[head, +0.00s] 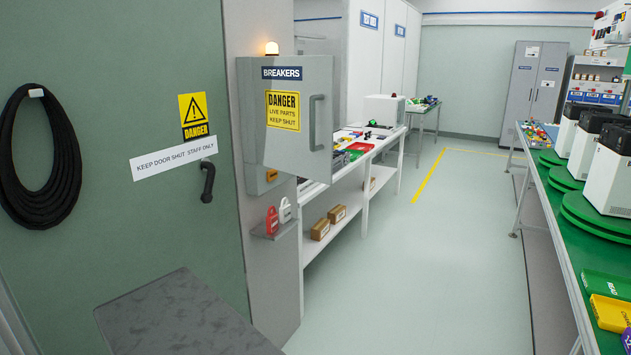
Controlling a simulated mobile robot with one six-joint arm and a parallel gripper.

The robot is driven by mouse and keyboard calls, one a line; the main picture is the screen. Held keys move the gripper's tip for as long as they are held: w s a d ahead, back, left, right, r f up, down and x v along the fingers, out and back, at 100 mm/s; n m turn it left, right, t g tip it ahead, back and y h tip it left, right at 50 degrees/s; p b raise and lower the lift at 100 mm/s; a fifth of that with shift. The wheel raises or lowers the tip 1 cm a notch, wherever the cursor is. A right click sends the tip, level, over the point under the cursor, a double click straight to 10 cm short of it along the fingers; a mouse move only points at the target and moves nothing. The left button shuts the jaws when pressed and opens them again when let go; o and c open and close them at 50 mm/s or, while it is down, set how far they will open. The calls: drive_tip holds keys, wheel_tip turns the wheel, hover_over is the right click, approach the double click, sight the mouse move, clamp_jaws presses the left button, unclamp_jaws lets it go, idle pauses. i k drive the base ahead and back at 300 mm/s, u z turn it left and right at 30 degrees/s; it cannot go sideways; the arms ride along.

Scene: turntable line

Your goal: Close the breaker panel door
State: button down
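The grey breaker panel (251,150) is mounted on the end of a grey wall, left of centre in the head view. Its door (298,148) carries a blue BREAKERS label and a yellow DANGER sign, with a grey vertical handle (312,122) toward its right edge. The door stands swung out from the box, at an angle to it. It hides most of the panel's inside; a small orange part (271,175) shows below it. My gripper is not in view.
An amber lamp (272,48) is above the panel. A small shelf (274,231) with red and white tags juts out below. A white workbench (352,158) stands behind the door. A green-topped line (560,215) runs along the right. The floor (425,265) between is clear.

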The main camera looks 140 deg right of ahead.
sight(294, 95)
drive_tip(key=u, duration=0.25)
drive_tip(key=k, duration=0.2)
drive_tip(key=z, duration=3.05)
drive_tip(key=k, duration=0.6)
drive_tip(key=u, duration=0.3)
drive_tip(key=i, duration=0.2)
drive_tip(key=z, duration=0.1)
